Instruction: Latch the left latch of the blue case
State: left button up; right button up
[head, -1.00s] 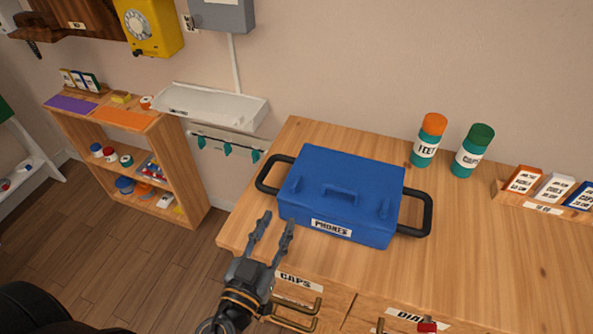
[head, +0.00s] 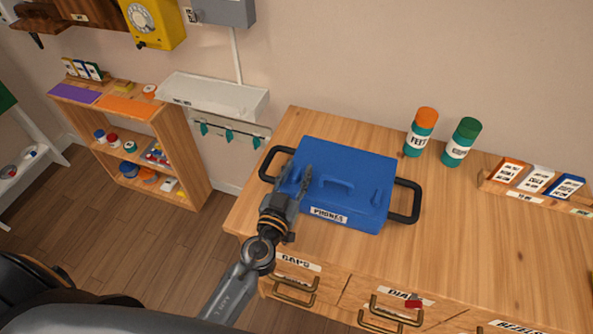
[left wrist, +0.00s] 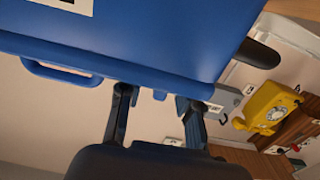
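The blue case (head: 345,172), labelled PHONES, sits shut-looking on the wooden counter with a black handle at each side. My left gripper (head: 297,177) is over the case's front left, hiding the left latch in the head view. In the left wrist view, the open fingers of the gripper (left wrist: 157,105) point at the case (left wrist: 130,45), with a small blue latch part (left wrist: 159,95) between them. I cannot tell whether they touch it. My right gripper is not in view.
The orange-capped bottle (head: 421,132) and green-capped bottle (head: 461,142) stand behind the case. A card rack (head: 525,195) is at the right. Drawers with brass handles (head: 293,291) are below the counter front. The counter (head: 450,235) right of the case is clear.

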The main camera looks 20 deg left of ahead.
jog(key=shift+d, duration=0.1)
pick_arm(q)
jog(key=c, duration=0.7)
grip_shut()
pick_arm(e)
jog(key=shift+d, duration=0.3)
